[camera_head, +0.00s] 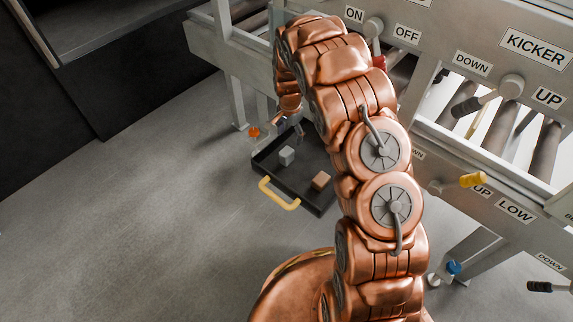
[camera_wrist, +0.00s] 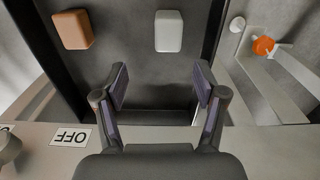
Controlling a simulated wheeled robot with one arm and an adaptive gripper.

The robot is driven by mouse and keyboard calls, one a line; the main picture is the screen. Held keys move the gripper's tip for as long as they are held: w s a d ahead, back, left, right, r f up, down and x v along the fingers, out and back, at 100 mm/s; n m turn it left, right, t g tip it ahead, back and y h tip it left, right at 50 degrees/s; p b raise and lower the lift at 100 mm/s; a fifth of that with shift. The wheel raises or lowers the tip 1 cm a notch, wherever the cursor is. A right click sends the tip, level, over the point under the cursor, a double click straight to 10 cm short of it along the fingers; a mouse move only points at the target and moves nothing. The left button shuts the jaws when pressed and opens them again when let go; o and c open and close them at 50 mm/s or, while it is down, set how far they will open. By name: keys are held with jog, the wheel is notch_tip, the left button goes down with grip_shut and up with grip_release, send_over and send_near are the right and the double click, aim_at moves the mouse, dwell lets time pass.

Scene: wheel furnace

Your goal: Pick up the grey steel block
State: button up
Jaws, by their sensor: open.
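The grey steel block (camera_head: 287,155) stands in a dark tray (camera_head: 264,171) with a yellow handle in the head view. In the wrist view the grey block (camera_wrist: 169,31) is pale and lies ahead of my gripper (camera_wrist: 158,92), roughly in line with the gap between the fingers. The fingers are apart and nothing is between them. In the head view my arm hides part of the gripper, above the far end of the tray. A copper-brown block (camera_head: 320,180) is in the same tray; it also shows in the wrist view (camera_wrist: 73,30), left of the grey block.
The conveyor frame with OFF (camera_head: 407,35), KICKER (camera_head: 537,48) and other labelled levers stands behind and right of my arm. An orange knob (camera_wrist: 263,46) is right of the tray in the wrist view. The floor (camera_head: 150,220) left of the tray is clear.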

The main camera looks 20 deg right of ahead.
aim_at(287, 151)
jog(key=f, duration=0.2)
jog(key=w+f+b, duration=0.1)
jog(key=f, duration=0.1)
jog(key=shift+w+a+f, duration=0.1)
jog(key=shift+w+f, duration=0.05)
jog(key=shift+f, duration=0.2)
jog(key=shift+s+a+f+b, duration=0.15)
jog(key=shift+f+b, duration=0.45)
jog(key=shift+f, duration=0.7)
jog(key=shift+s+a+f+b, duration=0.1)
jog(key=shift+f+b, duration=0.5)
jog(key=shift+f, duration=0.65)
jog(key=shift+s+a+f+b, duration=0.15)
jog(key=shift+f+b, duration=0.45)
jog(key=shift+f, duration=0.7)
grip_shut()
jog(key=shift+r, duration=0.15)
notch_tip(287, 151, up, 10)
jog(key=p, duration=0.3)
jog(key=shift+p, duration=0.35)
jog(key=shift+w, duration=0.1)
